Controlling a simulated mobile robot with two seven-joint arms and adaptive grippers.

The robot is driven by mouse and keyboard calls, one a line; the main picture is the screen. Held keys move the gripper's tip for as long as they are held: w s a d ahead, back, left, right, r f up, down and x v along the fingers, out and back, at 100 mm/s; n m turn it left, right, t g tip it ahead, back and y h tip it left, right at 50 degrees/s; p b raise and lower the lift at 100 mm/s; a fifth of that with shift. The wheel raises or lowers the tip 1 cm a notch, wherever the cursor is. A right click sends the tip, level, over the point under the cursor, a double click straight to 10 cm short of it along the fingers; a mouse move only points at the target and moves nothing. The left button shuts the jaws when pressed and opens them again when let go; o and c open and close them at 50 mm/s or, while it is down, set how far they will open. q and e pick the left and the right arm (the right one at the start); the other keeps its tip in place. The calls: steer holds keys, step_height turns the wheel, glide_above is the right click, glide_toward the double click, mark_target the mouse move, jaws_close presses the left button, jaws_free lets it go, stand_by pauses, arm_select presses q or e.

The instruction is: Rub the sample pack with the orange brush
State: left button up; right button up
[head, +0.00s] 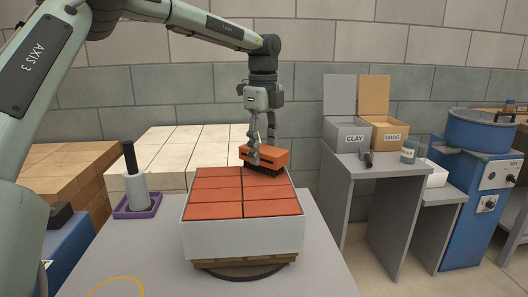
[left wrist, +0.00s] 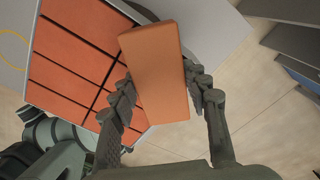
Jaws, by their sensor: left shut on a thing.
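The sample pack (head: 240,238) is a block of orange bricks with white sides on a wooden base, standing on the grey table. Its brick tops also show in the left wrist view (left wrist: 72,48). My left gripper (head: 264,150) is shut on the orange brush (head: 277,156), a brick-shaped orange block with dark bristles underneath. The brush is at the far right part of the pack's top, bristles down; I cannot tell whether they touch. In the left wrist view the brush (left wrist: 155,75) sits between the fingers, its bristles hidden. My right gripper is not in view.
A white cylinder with a black handle (head: 135,185) stands in a purple tray (head: 138,211) at the table's left. Pale blocks (head: 170,150) are stacked behind. Clay (head: 348,134) and grog (head: 390,134) boxes stand on a grey stand at right. The table's front is mostly clear.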

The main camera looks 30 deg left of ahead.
arm_select(q)
steer(key=shift+w+a+f, duration=0.1)
steer(key=shift+w+a, duration=0.1)
steer(key=shift+w+r, duration=0.1)
steer(key=shift+r, duration=2.95)
steer(key=shift+r, duration=1.45)
